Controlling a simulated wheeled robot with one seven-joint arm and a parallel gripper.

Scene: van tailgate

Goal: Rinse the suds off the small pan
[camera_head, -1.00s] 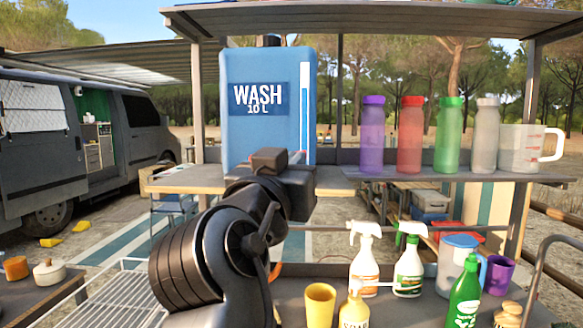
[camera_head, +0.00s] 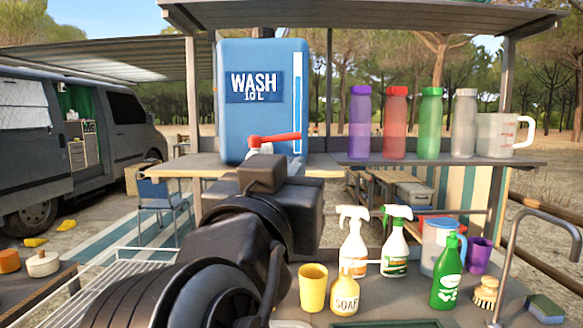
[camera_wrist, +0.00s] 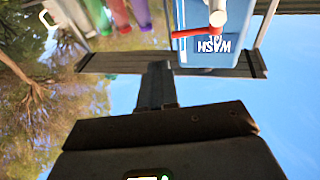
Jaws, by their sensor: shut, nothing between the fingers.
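The blue WASH 10 L water tank (camera_head: 262,110) stands on the shelf, with a red tap lever (camera_head: 275,139) on its front. The tank (camera_wrist: 188,60) and the red lever (camera_wrist: 196,32) also show upside down in the wrist view. My gripper (camera_wrist: 157,72) is shut and empty, pointing toward the shelf edge beside the tank. It stays apart from the lever in that view. In the head view my arm hides the gripper's fingertips and the area below the tap. I see no small pan or suds in either view.
On the counter stand a yellow cup (camera_head: 313,288), a soap bottle (camera_head: 344,296), white spray bottles (camera_head: 354,245), a green bottle (camera_head: 446,275), a brush (camera_head: 487,290) and a sponge (camera_head: 545,308). Several bottles (camera_head: 395,125) line the shelf. A wire rack (camera_head: 120,268) is at left.

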